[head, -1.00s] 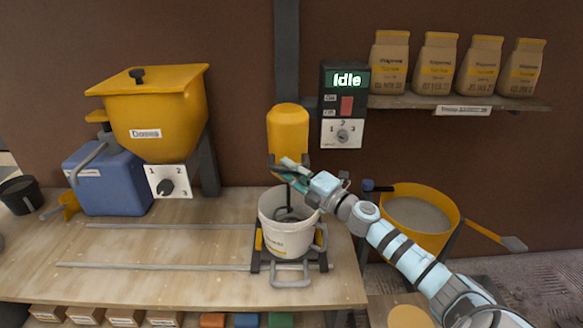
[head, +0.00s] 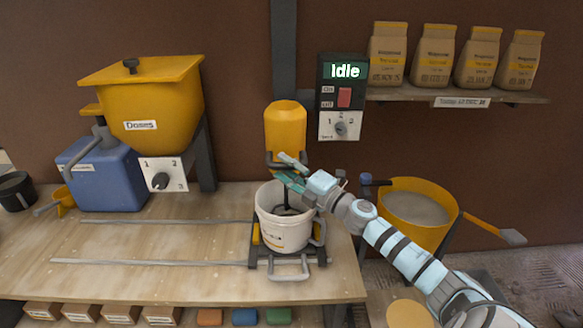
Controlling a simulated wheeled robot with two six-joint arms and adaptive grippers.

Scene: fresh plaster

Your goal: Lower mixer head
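The yellow mixer head (head: 285,124) sits on a dark vertical post (head: 284,50) above a white bucket (head: 284,232). A dark handle bar runs around the head's lower edge. The mixer's shaft goes down inside the bucket's mouth. My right gripper (head: 284,168) is at the handle bar just under the head, reaching in from the lower right. Its fingers overlap the bar; whether they are closed on it is too small to tell. My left gripper is not in view.
A control box (head: 343,96) reading "Idle" hangs right of the head. A yellow hopper (head: 150,105) and a blue container (head: 100,178) stand left. A shelf (head: 400,95) with paper bags is at right, above a yellow tub (head: 452,211). Rails (head: 150,261) cross the bench.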

